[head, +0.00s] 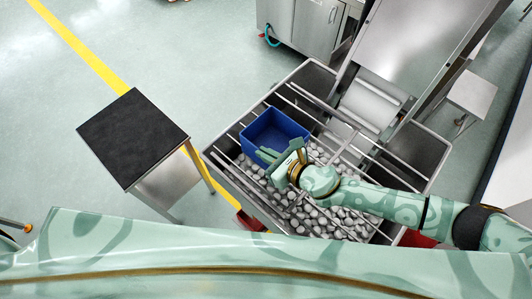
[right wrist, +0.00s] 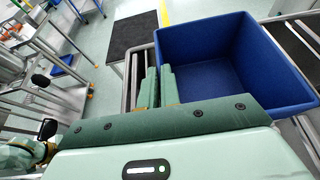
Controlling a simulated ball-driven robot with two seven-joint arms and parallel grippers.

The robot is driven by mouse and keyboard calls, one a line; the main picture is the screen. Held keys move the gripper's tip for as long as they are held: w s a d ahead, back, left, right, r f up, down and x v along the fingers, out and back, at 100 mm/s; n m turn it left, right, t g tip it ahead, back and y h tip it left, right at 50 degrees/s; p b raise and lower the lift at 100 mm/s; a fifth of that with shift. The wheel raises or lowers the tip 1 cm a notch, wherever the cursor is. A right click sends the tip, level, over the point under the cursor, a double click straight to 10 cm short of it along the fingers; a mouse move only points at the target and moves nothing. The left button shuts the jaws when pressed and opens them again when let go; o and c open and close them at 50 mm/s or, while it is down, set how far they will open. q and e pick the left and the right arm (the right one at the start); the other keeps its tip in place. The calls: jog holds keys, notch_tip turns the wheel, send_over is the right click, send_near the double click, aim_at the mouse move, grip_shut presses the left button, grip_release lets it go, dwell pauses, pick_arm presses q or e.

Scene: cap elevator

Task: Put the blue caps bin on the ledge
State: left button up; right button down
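The blue caps bin (head: 275,128) is an open box that sits at or over the metal bars across the hopper; whether it rests on them I cannot tell. Its inside looks empty in the right wrist view (right wrist: 215,82). My right gripper (head: 269,155) is at the bin's near wall. The bars (head: 330,127) form a ledge-like rack over the hopper. My left gripper is not in view.
The steel hopper (head: 432,152) holds many grey caps (head: 325,215) below the bars. A stand with a black top (head: 133,137) is at the left, its top bare. The elevator's steel chute (head: 405,45) rises behind the hopper. Open floor lies between stand and cabinet (head: 312,28).

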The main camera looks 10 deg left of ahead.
jog(key=shift+f, duration=0.2)
jog(key=c, duration=1.6)
grip_release()
